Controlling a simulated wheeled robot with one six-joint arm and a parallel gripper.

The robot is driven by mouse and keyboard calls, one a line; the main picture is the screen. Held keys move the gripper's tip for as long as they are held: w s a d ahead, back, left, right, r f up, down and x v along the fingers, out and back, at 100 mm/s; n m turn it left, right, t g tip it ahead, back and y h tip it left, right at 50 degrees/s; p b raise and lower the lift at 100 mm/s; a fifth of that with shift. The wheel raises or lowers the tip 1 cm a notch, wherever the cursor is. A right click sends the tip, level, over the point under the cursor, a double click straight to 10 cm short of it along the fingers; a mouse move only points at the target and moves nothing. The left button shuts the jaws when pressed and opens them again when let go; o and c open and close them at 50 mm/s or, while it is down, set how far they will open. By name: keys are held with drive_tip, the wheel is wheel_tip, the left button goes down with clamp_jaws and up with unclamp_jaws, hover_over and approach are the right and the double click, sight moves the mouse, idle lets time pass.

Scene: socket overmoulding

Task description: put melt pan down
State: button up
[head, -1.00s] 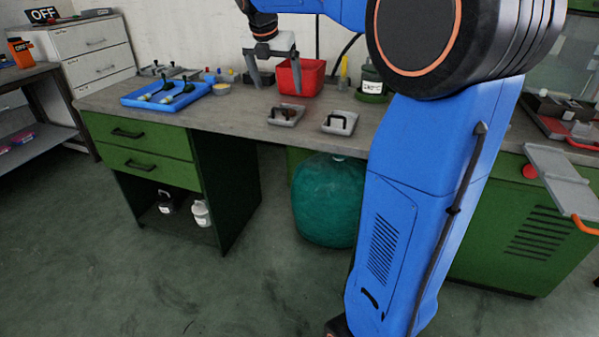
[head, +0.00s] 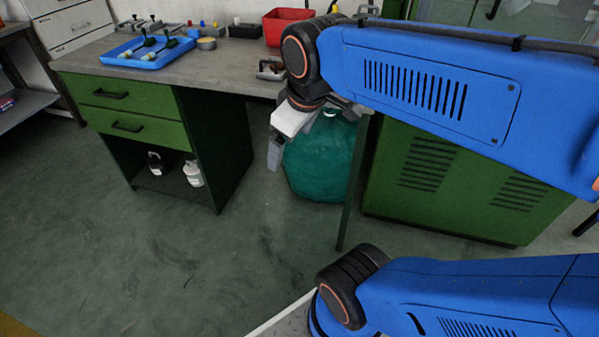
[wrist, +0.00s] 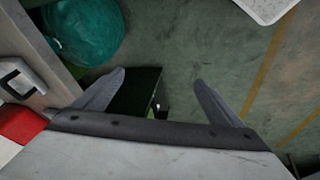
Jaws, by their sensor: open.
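My gripper (head: 276,150) hangs in front of the bench edge, tilted downward, beside the teal bag. In the wrist view its two fingers (wrist: 160,78) are spread, with nothing between them. No melt pan can be made out for certain. A small round tin with yellowish contents (head: 207,43) stands on the bench, right of the blue tray; I cannot tell whether it is the pan. A grey block with a dark handle (head: 270,70) lies near the bench's front edge, partly hidden by my arm. A similar handled block (wrist: 17,80) shows in the wrist view.
The grey bench top (head: 90,62) carries a blue tray (head: 147,50) with several tools and a red bin (head: 286,22). The teal bag (head: 318,165) stands on the floor under the bench. Green cabinets (head: 440,185) stand to the right. The floor in front is clear.

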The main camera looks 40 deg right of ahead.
drive_tip(key=s+a+f+m, duration=0.1)
drive_tip(key=s+f+m, duration=0.3)
drive_tip(key=s+f, duration=0.1)
drive_tip(key=shift+a+y, duration=0.25)
drive_tip(key=shift+y, duration=0.05)
